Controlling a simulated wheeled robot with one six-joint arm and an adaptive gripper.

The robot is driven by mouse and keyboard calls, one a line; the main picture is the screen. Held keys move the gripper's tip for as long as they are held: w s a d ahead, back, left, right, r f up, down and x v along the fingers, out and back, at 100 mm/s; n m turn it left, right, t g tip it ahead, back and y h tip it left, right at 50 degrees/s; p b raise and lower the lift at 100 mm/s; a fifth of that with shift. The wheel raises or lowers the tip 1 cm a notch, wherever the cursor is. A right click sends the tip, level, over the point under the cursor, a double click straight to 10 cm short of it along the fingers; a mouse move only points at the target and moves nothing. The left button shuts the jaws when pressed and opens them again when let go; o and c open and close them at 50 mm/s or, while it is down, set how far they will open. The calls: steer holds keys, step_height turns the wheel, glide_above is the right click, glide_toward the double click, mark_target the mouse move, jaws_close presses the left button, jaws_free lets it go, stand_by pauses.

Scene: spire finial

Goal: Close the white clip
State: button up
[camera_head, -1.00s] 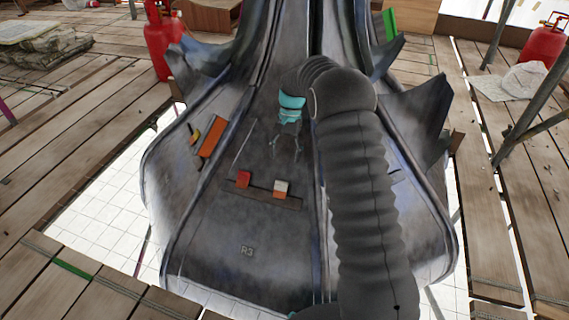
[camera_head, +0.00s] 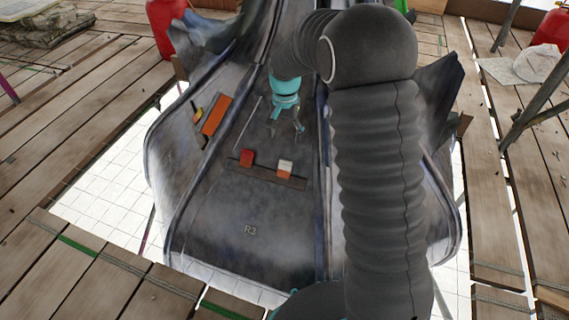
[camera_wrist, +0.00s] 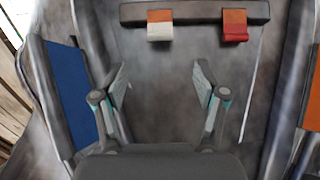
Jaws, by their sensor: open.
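The white clip (camera_head: 285,165) sits on a dark bar on the grey spire panel, with an orange part just below its white part. In the wrist view the white clip (camera_wrist: 159,31) is at top centre, with the orange part above it. A red clip (camera_head: 247,157) is on the same bar to its left; in the wrist view this red clip (camera_wrist: 235,25) is to the right. My gripper (camera_head: 286,129) is above the bar in the head view, near the white clip and apart from it. In the wrist view my gripper (camera_wrist: 160,82) has its fingers spread, with nothing between them.
The dark bar (camera_head: 240,164) spans the panel marked R3. An orange strip (camera_head: 216,115) and small yellow piece lie on the left panel. In the wrist view a blue strip (camera_wrist: 72,90) is left of my gripper. Wooden planks (camera_head: 75,120) surround the spire.

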mark_target(285, 163)
step_height(285, 163, down, 14)
steer(key=shift+r+b, duration=0.1)
steer(key=shift+b, duration=0.3)
stand_by(0.3)
steer(key=c, duration=1.1)
steer(key=shift+w, duration=0.1)
steer(key=shift+c, duration=0.2)
